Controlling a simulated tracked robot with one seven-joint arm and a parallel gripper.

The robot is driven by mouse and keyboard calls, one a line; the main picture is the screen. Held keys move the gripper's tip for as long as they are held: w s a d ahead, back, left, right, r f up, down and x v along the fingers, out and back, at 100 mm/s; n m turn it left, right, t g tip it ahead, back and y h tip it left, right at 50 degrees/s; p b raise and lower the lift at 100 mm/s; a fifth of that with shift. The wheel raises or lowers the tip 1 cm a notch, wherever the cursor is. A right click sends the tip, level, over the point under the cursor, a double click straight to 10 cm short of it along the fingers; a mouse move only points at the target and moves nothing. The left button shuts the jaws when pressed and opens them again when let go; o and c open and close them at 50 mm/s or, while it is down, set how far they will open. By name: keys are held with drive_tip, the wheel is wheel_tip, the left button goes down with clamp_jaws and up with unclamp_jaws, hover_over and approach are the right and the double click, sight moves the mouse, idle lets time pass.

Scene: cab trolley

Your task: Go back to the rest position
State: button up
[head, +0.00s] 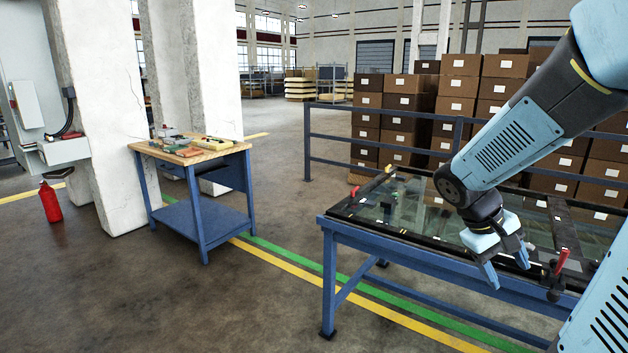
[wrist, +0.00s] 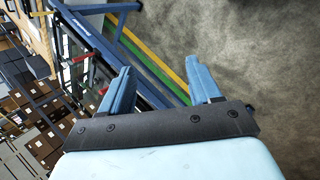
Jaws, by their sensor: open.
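My gripper (head: 508,268) is open and empty at the end of my light blue arm. In the head view it hangs at the near edge of a blue-framed table (head: 345,233) with a dark-framed glass panel (head: 425,207) on top. I cannot tell if a finger touches the table edge. In the wrist view my gripper (wrist: 160,75) shows its two blue fingers spread apart, with floor and part of the blue frame beyond them. Part of the table is hidden behind my arm.
Red-handled clamps (head: 561,262) stand at the table's edge. Behind are a blue railing (head: 385,137) and stacked brown boxes (head: 455,88). A workbench (head: 190,153) with small items stands at left by a white pillar, near a red extinguisher (head: 50,202). Floor between the tables is clear.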

drive_tip(key=s+a+r+t+y, duration=0.2)
drive_tip(key=a+r, duration=0.3)
drive_tip(key=a, duration=0.3)
drive_tip(key=s+a+r+t+y, duration=0.3)
drive_tip(key=a+r+t+y, duration=0.1)
drive_tip(key=a, duration=0.3)
drive_tip(key=shift+a+r+m+t, duration=0.3)
drive_tip(key=shift+a+r+t, duration=0.1)
drive_tip(key=shift+r+t, duration=0.25)
